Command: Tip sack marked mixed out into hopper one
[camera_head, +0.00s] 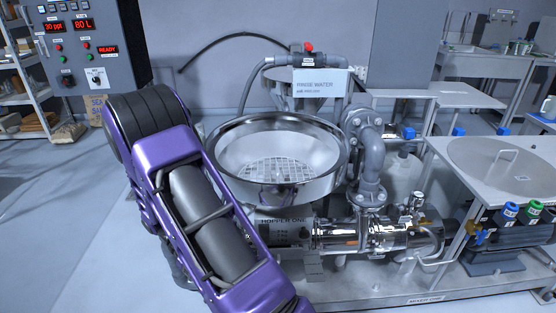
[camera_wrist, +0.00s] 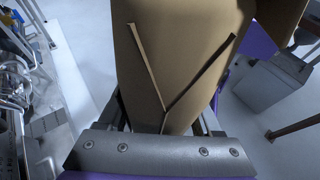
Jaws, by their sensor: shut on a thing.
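Hopper one (camera_head: 278,160) is a round steel bowl with a grate in its bottom, in the middle of the head view. A label reading "HOPPER ONE" (camera_head: 285,222) is below it. In the wrist view a brown paper sack (camera_wrist: 180,60) fills the middle. My gripper (camera_wrist: 165,115) is shut on the sack. No marking on the sack is readable from here. In the head view my purple arm stands left of the hopper and hides the gripper and the sack. The hopper's bowl looks empty above the grate.
A rinse water sign (camera_head: 320,85) and a pipe with a red valve (camera_head: 308,47) stand behind the hopper. Grey pipework (camera_head: 370,150) rises close on its right. A control cabinet (camera_head: 85,45) is at the back left. Free floor (camera_head: 50,220) lies at the left.

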